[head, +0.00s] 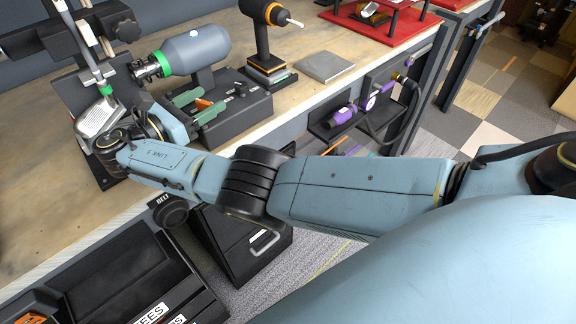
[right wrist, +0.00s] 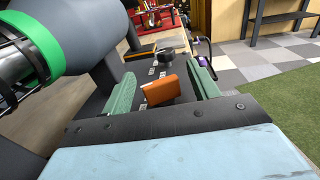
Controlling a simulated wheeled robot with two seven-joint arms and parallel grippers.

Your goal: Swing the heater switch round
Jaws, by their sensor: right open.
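The heater switch is an orange lever (head: 203,104) on a black control box (head: 240,118). In the right wrist view the orange lever (right wrist: 162,90) stands between the two green finger pads of my right gripper (right wrist: 163,78). A gap shows on both sides of the lever. In the head view my right gripper (head: 199,105) is over the left part of the box, open, with its fingers either side of the lever. The grey heater cylinder (head: 195,50) with a green ring lies just behind the box. My left gripper is out of view.
A club head (head: 98,117) hangs in a dark clamp stand left of my right wrist. A black knob (right wrist: 165,55) stands beyond the lever.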

